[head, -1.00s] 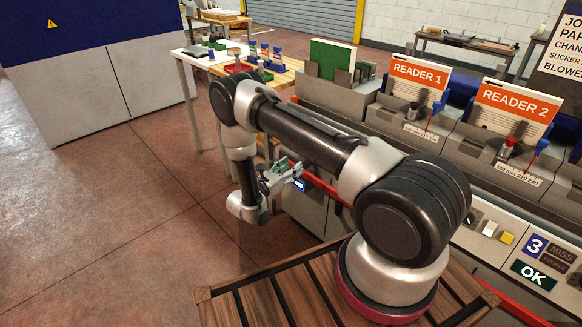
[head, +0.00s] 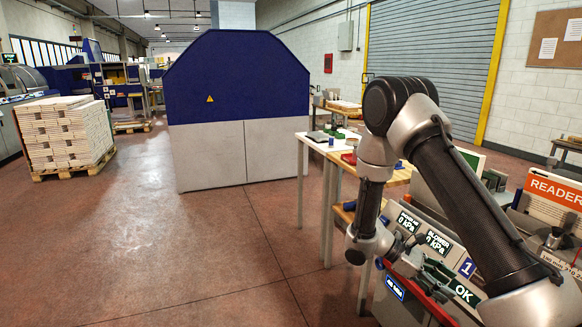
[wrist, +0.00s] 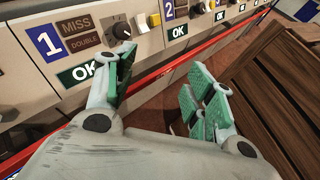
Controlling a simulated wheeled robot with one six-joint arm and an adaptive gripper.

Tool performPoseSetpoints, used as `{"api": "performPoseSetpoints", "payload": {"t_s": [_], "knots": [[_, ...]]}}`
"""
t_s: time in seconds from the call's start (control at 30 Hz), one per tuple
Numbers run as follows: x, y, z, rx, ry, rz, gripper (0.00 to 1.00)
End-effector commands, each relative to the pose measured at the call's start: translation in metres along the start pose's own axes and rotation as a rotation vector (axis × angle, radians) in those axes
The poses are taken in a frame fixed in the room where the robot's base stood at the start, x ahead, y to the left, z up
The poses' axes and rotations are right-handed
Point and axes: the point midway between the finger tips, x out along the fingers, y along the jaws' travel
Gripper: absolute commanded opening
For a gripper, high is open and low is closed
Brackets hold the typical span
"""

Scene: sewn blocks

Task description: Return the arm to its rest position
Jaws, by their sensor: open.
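My gripper (head: 434,278) is in the lower right of the head view, at the end of my folded arm, in front of the feeder machine's control panel. In the wrist view my gripper (wrist: 160,98) has its green-padded fingers spread apart, with nothing between them. The panel (wrist: 60,72) with its OK displays and knobs lies just beyond the fingers. I cannot tell the exact gap between the fingers and the panel.
A red rail (wrist: 150,88) runs along the machine front. Dark wooden slats (wrist: 275,95) lie at right in the wrist view. A worktable (head: 315,143) stands behind my arm. A blue and grey cabinet (head: 215,155) and a loaded pallet (head: 65,140) stand farther left. The floor between is open.

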Motion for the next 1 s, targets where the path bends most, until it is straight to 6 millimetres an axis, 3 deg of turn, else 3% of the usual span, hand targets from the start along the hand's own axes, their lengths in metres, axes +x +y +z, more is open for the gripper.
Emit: {"api": "performPoseSetpoints", "payload": {"t_s": [0.03,0.1,0.3,0.8,1.0], "knots": [[-0.007,-0.007,0.022,0.064,0.065,-0.053,0.54],[-0.015,-0.021,0.046,0.149,0.155,-0.131,0.54],[-0.038,-0.059,0.108,0.38,0.418,-0.32,0.54],[-0.078,-0.136,0.231,0.847,1.074,-0.573,0.54],[-0.079,-0.147,0.276,0.969,1.259,-0.525,0.54]]}}
